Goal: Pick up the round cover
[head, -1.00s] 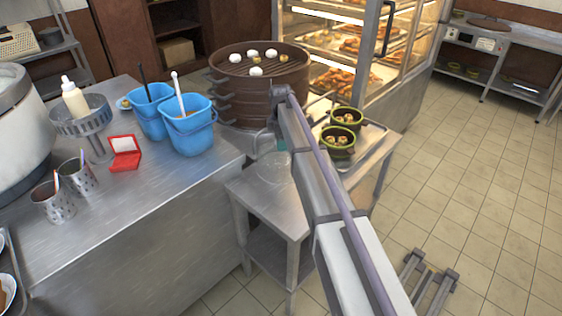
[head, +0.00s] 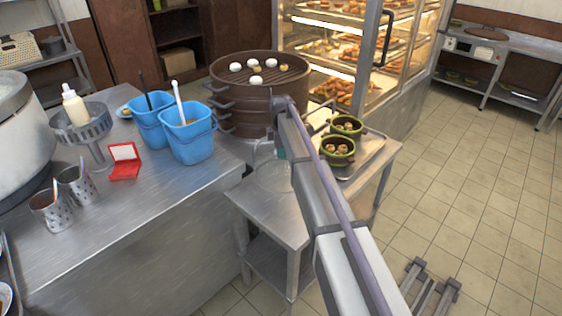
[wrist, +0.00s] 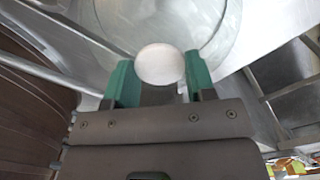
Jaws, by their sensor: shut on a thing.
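The round cover (wrist: 215,22) is a clear, glassy disc with a pale round knob (wrist: 160,64), large in the wrist view. My gripper (wrist: 158,82) has its green fingers on either side of the knob and is shut on it. In the head view the cover (head: 274,177) shows faintly over the small steel table, left of my arm. My arm hides part of it and most of the gripper there. I cannot tell whether the cover touches the surface below.
A stacked brown steamer (head: 240,92) with buns stands just behind. Two green-rimmed pots (head: 338,152) sit on a tray to the right. Blue buckets (head: 188,142) stand on the counter at left. The small steel table (head: 268,222) has bare room in front.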

